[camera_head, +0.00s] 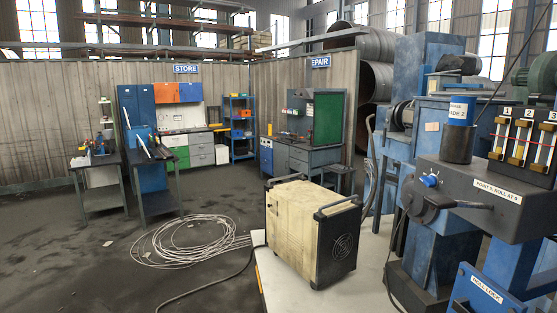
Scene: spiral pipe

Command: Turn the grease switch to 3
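A small blue knob (430,180) with pale marks beside it sits on the front of a grey machine housing (484,212) at the right. It may be the grease switch; its numbers and setting are too small to read. A blue can (460,109) with a partly cut-off white label, ending in "ADE 2", stands in a dark cup (457,143) above the knob. A panel with three upright gauges (525,137) labelled 1, 2 and 3 is at the far right. Neither of my grippers shows in the head view.
A dark lever (462,205) juts right below the knob. A cream box unit (305,223) stands on a pale tabletop (283,289) left of the machine. Coiled cable (185,240) lies on the floor. A blue "roll lock" plate (487,292) is low at the right.

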